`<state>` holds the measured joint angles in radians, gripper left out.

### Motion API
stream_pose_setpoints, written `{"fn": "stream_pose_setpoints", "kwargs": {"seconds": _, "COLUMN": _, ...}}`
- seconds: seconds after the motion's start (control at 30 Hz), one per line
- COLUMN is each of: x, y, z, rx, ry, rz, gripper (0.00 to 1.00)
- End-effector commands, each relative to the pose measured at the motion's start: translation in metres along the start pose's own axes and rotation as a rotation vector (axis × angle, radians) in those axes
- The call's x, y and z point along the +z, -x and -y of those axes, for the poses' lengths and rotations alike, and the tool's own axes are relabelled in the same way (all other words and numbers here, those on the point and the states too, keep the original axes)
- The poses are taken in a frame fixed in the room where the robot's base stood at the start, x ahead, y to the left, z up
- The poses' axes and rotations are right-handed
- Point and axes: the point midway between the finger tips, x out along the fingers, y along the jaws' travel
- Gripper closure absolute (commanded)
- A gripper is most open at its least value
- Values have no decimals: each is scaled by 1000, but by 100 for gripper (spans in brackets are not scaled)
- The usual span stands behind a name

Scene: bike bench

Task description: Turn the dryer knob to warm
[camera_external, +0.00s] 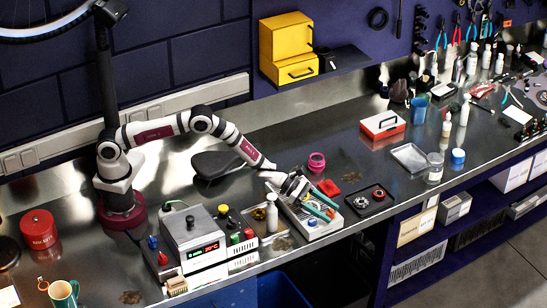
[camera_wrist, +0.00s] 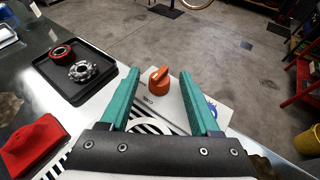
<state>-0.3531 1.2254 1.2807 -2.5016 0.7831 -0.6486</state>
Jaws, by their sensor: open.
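An orange knob (camera_wrist: 158,82) stands on a white panel (camera_wrist: 180,118) in the wrist view, with small marks beside it that I cannot read. My gripper (camera_wrist: 159,74) is open, its two teal fingers apart on either side of the knob in this view. Whether they are level with it or above it I cannot tell. In the external view my gripper (camera_external: 332,211) is over the low white unit (camera_external: 292,221) near the bench's front edge.
A black tray (camera_external: 371,199) with a red ring and a metal cog lies right of the white unit. A red cloth (camera_external: 327,188) lies behind it. A white bottle (camera_external: 272,213) and a box with a lit display (camera_external: 194,240) stand to the left.

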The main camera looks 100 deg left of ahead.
Motion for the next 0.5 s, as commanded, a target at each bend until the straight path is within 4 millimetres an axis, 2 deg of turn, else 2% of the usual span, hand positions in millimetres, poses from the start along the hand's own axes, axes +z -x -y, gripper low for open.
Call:
{"fn": "stream_pose_setpoints", "kwargs": {"seconds": 0.1, "x": 0, "y": 0, "z": 0, "rx": 0, "ry": 0, "rz": 0, "gripper": 37}}
{"fn": "stream_pose_setpoints", "kwargs": {"seconds": 0.13, "x": 0, "y": 0, "z": 0, "rx": 0, "ry": 0, "rz": 0, "gripper": 41}}
{"fn": "stream_pose_setpoints", "kwargs": {"seconds": 0.47, "x": 0, "y": 0, "z": 0, "rx": 0, "ry": 0, "rz": 1, "gripper": 100}}
{"fn": "stream_pose_setpoints", "kwargs": {"seconds": 0.5, "x": 0, "y": 0, "z": 0, "rx": 0, "ry": 0, "rz": 1, "gripper": 100}}
